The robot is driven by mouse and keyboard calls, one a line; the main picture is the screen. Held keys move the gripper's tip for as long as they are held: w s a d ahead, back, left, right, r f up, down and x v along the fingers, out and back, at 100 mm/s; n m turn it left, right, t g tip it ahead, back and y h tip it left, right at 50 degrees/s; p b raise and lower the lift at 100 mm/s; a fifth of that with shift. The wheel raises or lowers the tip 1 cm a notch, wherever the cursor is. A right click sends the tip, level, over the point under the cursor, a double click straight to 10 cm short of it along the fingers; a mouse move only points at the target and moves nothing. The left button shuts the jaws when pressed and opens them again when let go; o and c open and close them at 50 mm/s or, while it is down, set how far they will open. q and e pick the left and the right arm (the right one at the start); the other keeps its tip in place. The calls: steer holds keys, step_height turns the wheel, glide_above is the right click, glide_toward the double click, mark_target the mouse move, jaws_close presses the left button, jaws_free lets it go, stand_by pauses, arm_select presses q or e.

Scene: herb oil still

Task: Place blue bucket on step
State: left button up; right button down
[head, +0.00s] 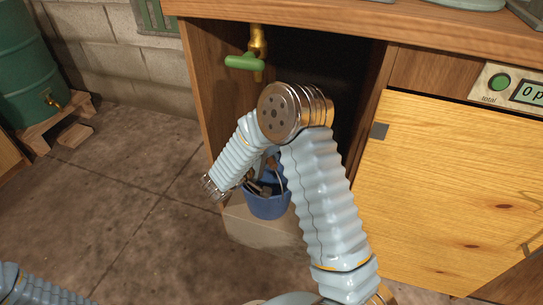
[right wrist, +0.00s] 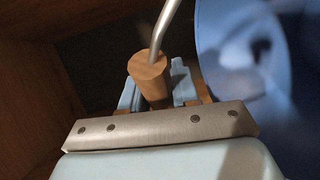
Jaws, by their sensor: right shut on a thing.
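The blue bucket (head: 267,204) hangs or stands upright below my right forearm in the head view, directly over the pale stone step (head: 250,228). I cannot tell if its base touches the step. My right gripper (head: 264,188) is shut on the wooden grip of the bucket's wire handle. In the right wrist view the wooden grip (right wrist: 149,78) sits between the fingers, with the metal wire rising from it and the blue bucket wall (right wrist: 225,60) at the right. My arm hides part of the bucket's right and top. My left gripper is out of view.
A brass tap with a green handle (head: 245,62) is above, inside the open wooden cabinet (head: 205,85). A closed light wooden door (head: 450,190) is at the right. A green barrel (head: 30,75) stands at the far left. The stone floor (head: 110,185) left of the step is clear.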

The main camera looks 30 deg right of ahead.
steer(key=shift+f, duration=0.2)
steer(key=c, duration=0.8)
jaws_free()
steer(key=shift+c, duration=0.2)
steer(key=shift+r, duration=0.1)
steer(key=v, duration=1.2)
steer(key=shift+r, duration=0.15)
